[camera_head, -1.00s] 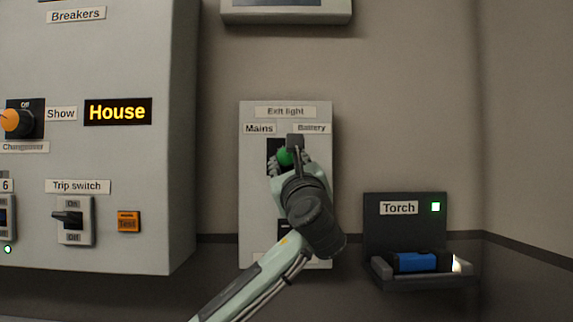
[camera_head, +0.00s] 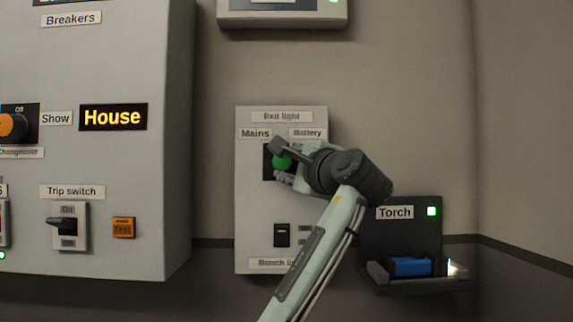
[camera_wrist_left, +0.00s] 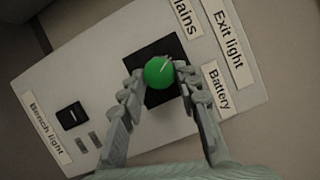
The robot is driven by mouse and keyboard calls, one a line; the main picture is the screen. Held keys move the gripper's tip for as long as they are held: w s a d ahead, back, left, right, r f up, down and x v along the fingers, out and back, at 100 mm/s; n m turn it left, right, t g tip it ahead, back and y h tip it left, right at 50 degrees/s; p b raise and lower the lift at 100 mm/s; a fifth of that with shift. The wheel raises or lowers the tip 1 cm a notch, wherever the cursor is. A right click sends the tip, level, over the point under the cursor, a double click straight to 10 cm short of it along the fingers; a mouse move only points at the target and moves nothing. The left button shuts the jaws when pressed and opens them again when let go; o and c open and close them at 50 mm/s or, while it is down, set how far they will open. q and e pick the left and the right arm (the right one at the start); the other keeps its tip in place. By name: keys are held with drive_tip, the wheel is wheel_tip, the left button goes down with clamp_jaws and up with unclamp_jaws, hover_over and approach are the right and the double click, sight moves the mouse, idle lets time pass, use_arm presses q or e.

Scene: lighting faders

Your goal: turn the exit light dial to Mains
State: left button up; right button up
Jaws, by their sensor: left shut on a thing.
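The exit light dial (camera_head: 281,163) is a round green knob on a black plate, on a pale box under the labels Exit light, Mains and Battery. In the left wrist view the dial (camera_wrist_left: 158,72) sits between both fingertips and bears a thin white pointer line, which runs toward the upper right of that picture, the side of the labels. My left gripper (camera_head: 284,163) comes in from the right in the head view and is shut on the dial. Its fingers also show in the wrist view (camera_wrist_left: 160,76). My right gripper is in neither view.
A rocker switch (camera_head: 282,235) for the bench light sits lower on the same box. At the right, a torch (camera_head: 411,267) lies in its wall holder. A large breaker panel (camera_head: 160,215) with a trip switch (camera_head: 68,225) stands out at the left.

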use_arm(q)
drive_tip(key=shift+r+n+g, duration=0.1)
drive_tip(key=shift+n+g, duration=0.3)
drive_tip(key=shift+n, duration=0.8)
drive_tip(key=o, duration=1.2)
drive_tip(key=shift+c, duration=0.2)
drive_tip(key=v, duration=1.2)
drive_tip(key=shift+r, duration=0.25)
